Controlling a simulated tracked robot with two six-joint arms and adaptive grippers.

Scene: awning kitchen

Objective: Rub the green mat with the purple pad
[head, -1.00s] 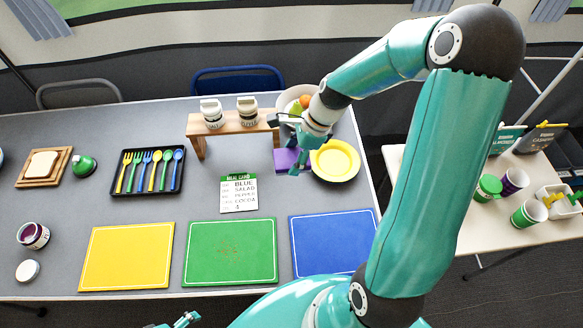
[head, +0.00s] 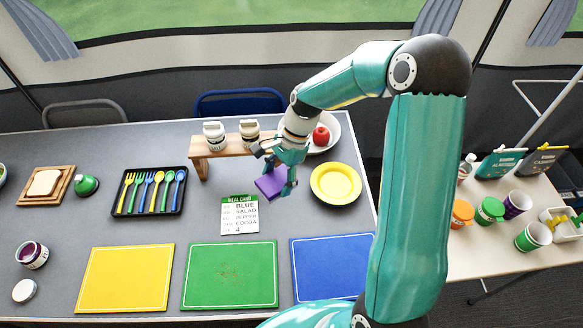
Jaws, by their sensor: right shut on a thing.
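The purple pad (head: 271,184) is in my right gripper (head: 279,182), which is shut on it. The pad is tilted and appears to be held above the table, between the meal card and the yellow plate. The green mat (head: 205,285) lies flat at the front of the table, between the yellow and blue mats. It has a patch of small brownish marks near its middle. The pad is behind the green mat and slightly to its right, apart from it. My left gripper is out of the picture.
The meal card (head: 240,216) lies between pad and green mat. A wooden stand with two jars (head: 214,136) is behind the gripper. The yellow plate (head: 336,183) is to its right. The yellow mat (head: 125,279) and blue mat (head: 331,266) flank the green one.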

